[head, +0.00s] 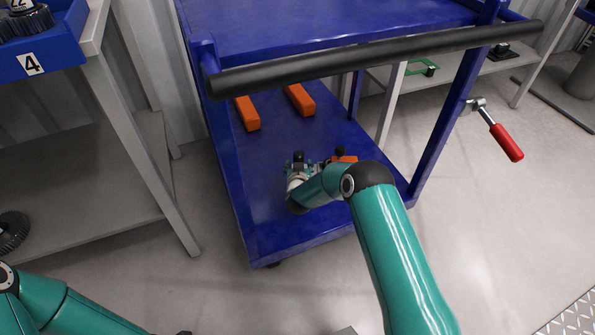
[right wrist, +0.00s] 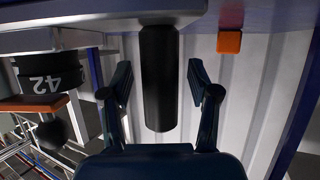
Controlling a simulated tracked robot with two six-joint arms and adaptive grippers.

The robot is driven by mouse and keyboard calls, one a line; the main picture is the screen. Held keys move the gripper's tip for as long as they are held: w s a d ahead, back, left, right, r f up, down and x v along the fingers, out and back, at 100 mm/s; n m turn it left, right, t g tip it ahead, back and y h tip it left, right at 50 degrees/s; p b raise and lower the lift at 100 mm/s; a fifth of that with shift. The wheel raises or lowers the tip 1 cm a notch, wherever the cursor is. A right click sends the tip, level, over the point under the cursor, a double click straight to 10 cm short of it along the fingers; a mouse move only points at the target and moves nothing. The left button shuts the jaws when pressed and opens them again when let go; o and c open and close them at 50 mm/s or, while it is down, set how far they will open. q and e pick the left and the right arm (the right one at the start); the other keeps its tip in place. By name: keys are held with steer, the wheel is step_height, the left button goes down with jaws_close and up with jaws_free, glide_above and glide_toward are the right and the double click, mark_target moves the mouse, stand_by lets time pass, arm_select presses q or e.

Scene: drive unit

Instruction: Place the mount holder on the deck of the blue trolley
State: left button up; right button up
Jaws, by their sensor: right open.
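The blue trolley (head: 240,215) stands in front of me with an upper and a lower deck. My right gripper (head: 299,165) is low over its lower deck, partly hidden by my arm. In the right wrist view, which looks upside down, my right gripper (right wrist: 159,78) is open. A black cylinder (right wrist: 160,85) lies between its fingers with gaps on both sides. It shows small in the head view (head: 299,156). I cannot tell whether it belongs to the mount holder. Right of the gripper are an orange part (head: 346,158) and a dark piece. My left gripper is outside the head view.
Two orange blocks (head: 247,113) (head: 300,99) lie on the lower deck. The trolley's black push bar (head: 380,58) crosses above my right arm. A red-handled crank (head: 506,142) sticks out at right. A grey shelf (head: 120,110) with a blue bin (head: 40,45) stands left.

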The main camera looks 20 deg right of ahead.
steer(key=p+v, duration=0.4)
steer(key=v, duration=0.7)
steer(key=shift+s+r, duration=0.2)
steer(key=shift+s, duration=0.1)
